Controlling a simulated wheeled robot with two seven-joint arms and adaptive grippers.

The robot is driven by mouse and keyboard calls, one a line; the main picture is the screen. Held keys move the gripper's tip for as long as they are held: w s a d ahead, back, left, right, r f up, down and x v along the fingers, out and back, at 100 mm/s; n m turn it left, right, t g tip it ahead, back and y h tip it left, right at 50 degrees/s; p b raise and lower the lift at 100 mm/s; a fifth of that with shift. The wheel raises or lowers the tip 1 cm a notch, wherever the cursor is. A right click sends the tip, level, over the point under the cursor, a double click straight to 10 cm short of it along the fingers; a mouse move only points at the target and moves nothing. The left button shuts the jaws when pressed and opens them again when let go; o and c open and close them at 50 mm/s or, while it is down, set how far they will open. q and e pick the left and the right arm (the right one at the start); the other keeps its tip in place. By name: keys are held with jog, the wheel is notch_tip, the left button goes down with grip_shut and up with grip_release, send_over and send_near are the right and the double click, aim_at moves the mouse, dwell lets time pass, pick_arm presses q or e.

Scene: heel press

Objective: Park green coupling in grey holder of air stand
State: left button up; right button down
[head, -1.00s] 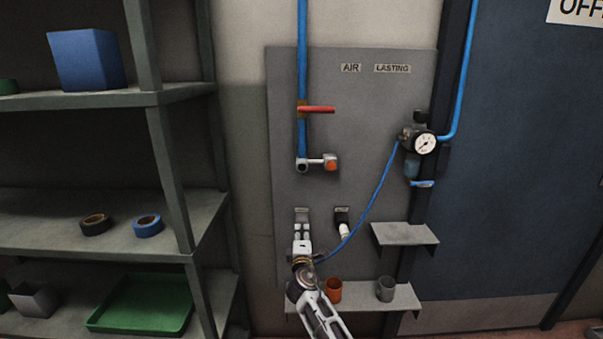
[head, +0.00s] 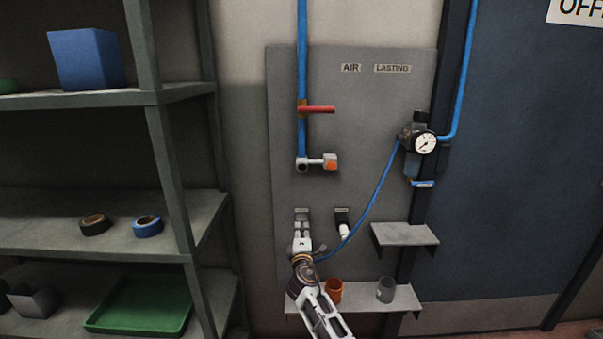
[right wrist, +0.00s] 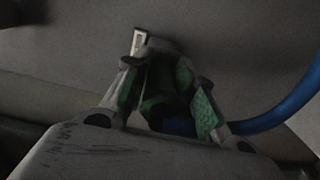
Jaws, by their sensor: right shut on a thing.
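My right gripper (head: 302,229) is at the lower left of the grey panel, shut on the green coupling (right wrist: 166,104). In the right wrist view the dark green coupling lies between the green-padded fingers, with the blue hose (right wrist: 285,112) leading off to the right. The grey holder (head: 302,214) of the air stand is just above the fingertips. In the right wrist view the holder with its pale label (right wrist: 139,41) is right beyond the fingers. I cannot tell whether the coupling sits in the holder. My left gripper is not in view.
A black holder (head: 342,215) with a white fitting is close on the right. Below are a ledge with an orange cup (head: 334,291) and a grey cup (head: 386,289). A small shelf (head: 404,235) juts out at right. The blue hose runs to the gauge (head: 424,143).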

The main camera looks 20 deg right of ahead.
jog(key=c, duration=1.1)
grip_release()
jog(key=v, duration=0.7)
jog(key=shift+s, duration=0.2)
jog(key=shift+r, duration=0.1)
